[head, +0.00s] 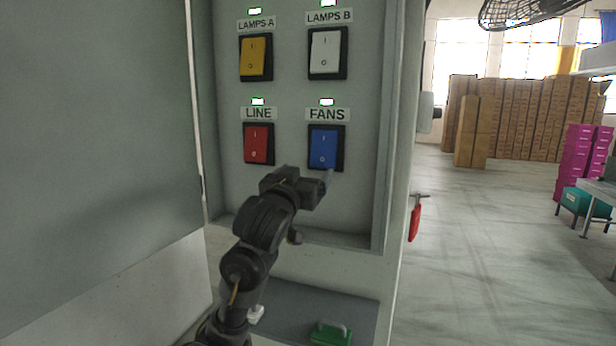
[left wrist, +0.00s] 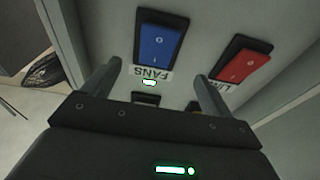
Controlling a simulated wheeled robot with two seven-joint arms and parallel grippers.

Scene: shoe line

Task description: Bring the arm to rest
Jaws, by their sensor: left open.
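My left arm comes up from the bottom of the head view, and its gripper (head: 325,180) is at the lower edge of the blue FANS switch (head: 323,147). In the left wrist view the gripper (left wrist: 156,78) is open and empty, its two fingers apart. That view shows the blue switch (left wrist: 161,41) and the red switch (left wrist: 241,66) beyond the fingertips. Whether a finger touches the panel, I cannot tell. My right gripper is not in view.
The cabinet also has a yellow switch (head: 255,57), a white switch (head: 326,52) and green lamps lit above the switches. Open floor (head: 480,240) extends right.

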